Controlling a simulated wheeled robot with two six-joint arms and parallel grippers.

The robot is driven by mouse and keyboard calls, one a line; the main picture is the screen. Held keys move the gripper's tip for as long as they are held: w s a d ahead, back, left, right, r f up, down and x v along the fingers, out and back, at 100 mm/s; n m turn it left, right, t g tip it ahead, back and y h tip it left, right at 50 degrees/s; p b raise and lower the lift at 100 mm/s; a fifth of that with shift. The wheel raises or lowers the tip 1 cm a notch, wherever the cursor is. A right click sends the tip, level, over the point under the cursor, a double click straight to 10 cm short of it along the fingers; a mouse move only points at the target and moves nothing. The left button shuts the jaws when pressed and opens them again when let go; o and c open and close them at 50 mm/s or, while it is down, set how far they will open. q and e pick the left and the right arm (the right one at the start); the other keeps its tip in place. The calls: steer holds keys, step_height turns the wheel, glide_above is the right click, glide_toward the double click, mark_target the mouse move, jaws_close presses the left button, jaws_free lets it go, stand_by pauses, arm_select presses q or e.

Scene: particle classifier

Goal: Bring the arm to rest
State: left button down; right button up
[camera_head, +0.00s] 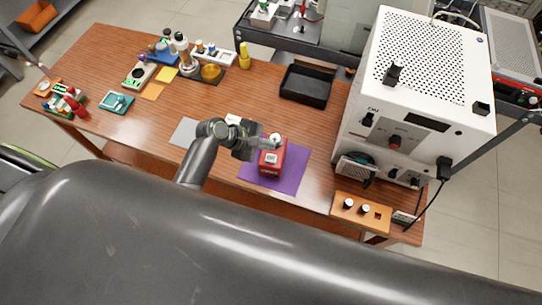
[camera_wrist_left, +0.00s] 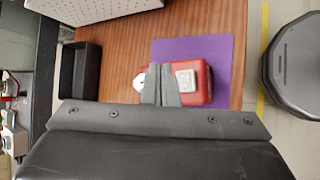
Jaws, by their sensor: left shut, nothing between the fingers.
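My left arm reaches in over the wooden table (camera_head: 130,65). Its gripper (camera_head: 268,142) is above or beside a red box (camera_head: 271,165) on a purple mat (camera_head: 297,165). In the left wrist view the two fingers (camera_wrist_left: 160,70) are together with nothing between them. The red box (camera_wrist_left: 202,95) shows just behind the fingers, partly hidden by them, on the purple mat (camera_wrist_left: 218,50). I cannot tell from these views whether the fingers touch the box. My right gripper is not in view.
A black tray (camera_head: 305,87) lies behind the mat. A large white machine (camera_head: 415,100) stands at the right, with an orange rack (camera_head: 361,211) in front of it. Bottles and a yellow bottle (camera_head: 244,57) stand at the back. The table's left middle is mostly clear.

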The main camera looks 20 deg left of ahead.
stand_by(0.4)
arm_select(q)
steer(key=s+a+r+m+g+y, duration=0.1)
steer(key=s+a+r+m+y, duration=0.4)
steer(key=s+a+m, duration=0.45)
steer(key=s+a+r+m+y, duration=0.5)
steer(key=s+a+m, duration=0.1)
steer(key=s, duration=0.7)
step_height(320, 180, down, 34)
steer(key=a+r+g+h+b, duration=0.1)
steer(key=a+g+b, duration=0.1)
steer(key=b, duration=0.6)
steer(key=s+f+b, duration=0.3)
steer(key=s+f, duration=0.4)
steer(key=f, duration=0.4)
steer(key=s+d+f+g+b, duration=0.1)
steer(key=s+f+b, duration=0.2)
steer(key=s+f, duration=0.5)
step_height(320, 180, down, 3)
steer(key=shift+s+d+f, duration=0.1)
steer(key=shift+s+d, duration=0.15)
